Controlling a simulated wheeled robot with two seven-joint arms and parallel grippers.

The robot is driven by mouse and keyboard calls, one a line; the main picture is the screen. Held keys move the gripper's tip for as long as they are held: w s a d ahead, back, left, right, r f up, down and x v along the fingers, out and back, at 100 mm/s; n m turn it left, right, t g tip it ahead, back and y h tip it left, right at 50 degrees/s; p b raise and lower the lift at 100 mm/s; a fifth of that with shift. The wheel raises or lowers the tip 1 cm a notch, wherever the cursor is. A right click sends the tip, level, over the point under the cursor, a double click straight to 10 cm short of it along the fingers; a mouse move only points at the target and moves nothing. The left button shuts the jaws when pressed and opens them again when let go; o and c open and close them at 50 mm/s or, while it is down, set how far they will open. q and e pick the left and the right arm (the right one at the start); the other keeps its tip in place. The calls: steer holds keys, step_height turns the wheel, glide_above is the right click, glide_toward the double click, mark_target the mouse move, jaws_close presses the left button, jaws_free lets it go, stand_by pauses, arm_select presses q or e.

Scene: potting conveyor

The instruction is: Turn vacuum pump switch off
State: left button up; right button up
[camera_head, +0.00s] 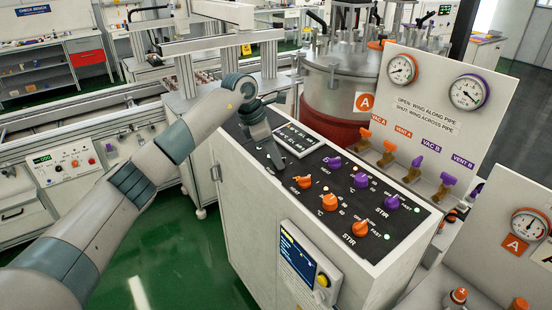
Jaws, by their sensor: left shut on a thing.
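The black control panel (398,226) tops a white cabinet in the middle of the view. My left arm comes in from the left and my left gripper (274,163) points down at the panel's far left part. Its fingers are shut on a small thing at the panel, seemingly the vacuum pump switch. The fingers hide that switch, so its position cannot be told. A white label plate (294,139) with dark displays or lettering lies just right of the gripper. My right gripper is not in view.
Orange knobs (328,201) and purple knobs (360,180) stand on the panel right of the gripper. Behind them rises a white board (425,105) with gauges and valve handles. A steel vessel (340,75) stands behind. A screen unit (309,263) hangs on the cabinet's front.

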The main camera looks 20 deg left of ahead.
arm_select(q)
steer(key=n+b, duration=0.3)
steer(key=n, duration=0.1)
steer(key=shift+f+t+y+b, duration=0.15)
steer(key=shift+t+y+b, duration=0.15)
steer(key=shift+t, duration=0.1)
steer(key=n+b, duration=0.3)
steer(key=n, duration=0.1)
steer(key=shift+s+d+t+y+b, duration=0.1)
steer(key=shift+d+t+y+b, duration=0.05)
steer(key=shift+t+y+b, duration=0.2)
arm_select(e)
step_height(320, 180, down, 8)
arm_select(q)
steer(key=n, duration=0.1)
steer(key=n+b, duration=0.1)
steer(key=shift+r+n+y, duration=0.2)
steer(key=shift+n+y, duration=0.1)
steer(key=shift+y, duration=0.05)
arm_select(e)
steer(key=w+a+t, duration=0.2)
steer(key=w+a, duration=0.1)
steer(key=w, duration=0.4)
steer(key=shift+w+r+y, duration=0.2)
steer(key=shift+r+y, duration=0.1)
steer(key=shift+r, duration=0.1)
arm_select(q)
steer(key=shift+r, duration=0.1)
steer(key=o, duration=1.1)
steer(key=shift+c, duration=0.2)
